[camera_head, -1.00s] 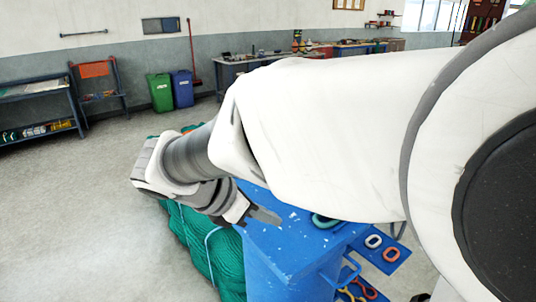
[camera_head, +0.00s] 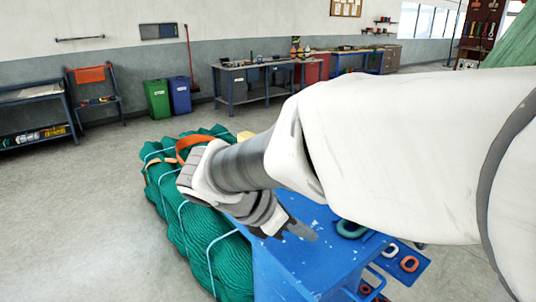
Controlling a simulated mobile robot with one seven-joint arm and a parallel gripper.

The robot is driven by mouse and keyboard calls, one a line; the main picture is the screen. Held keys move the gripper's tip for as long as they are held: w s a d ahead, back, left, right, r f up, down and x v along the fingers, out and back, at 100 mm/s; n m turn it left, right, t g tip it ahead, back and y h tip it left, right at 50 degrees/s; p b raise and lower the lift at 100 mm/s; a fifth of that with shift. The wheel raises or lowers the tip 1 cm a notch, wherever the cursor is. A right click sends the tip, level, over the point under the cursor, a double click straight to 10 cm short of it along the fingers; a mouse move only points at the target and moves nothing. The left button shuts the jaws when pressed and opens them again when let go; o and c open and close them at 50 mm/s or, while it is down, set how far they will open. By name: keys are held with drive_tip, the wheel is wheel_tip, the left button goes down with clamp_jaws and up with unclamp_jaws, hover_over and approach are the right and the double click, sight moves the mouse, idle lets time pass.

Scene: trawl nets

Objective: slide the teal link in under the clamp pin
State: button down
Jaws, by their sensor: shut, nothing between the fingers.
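A teal link (camera_head: 350,229) lies on the blue bench top (camera_head: 318,267), near its right edge and just below my arm. My gripper (camera_head: 308,233) is low over the bench, to the left of the teal link and apart from it. Its fingers are together with nothing in them. I cannot make out the clamp pin; my arm covers much of the bench's far side.
A blue side tray (camera_head: 417,273) at the right holds a white link (camera_head: 390,251) and a red-orange link (camera_head: 409,264). A bundled green net (camera_head: 190,215) lies on the floor against the bench's left side. Open floor spreads to the left.

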sight(341, 230)
drive_tip(key=d, duration=0.1)
drive_tip(key=w+d+f, duration=0.1)
drive_tip(key=d, duration=0.1)
drive_tip(key=w+d+f, duration=0.1)
drive_tip(key=shift+d, duration=0.3)
drive_tip(key=shift+w+d, duration=0.2)
drive_tip(key=shift+d, duration=0.2)
drive_tip(key=shift+w+d+r+p, duration=0.2)
drive_tip(key=shift+d+p, duration=0.25)
drive_tip(key=shift+p, duration=0.1)
drive_tip(key=shift+d+f, duration=0.1)
drive_tip(key=shift+d, duration=0.1)
drive_tip(key=shift+a, duration=0.1)
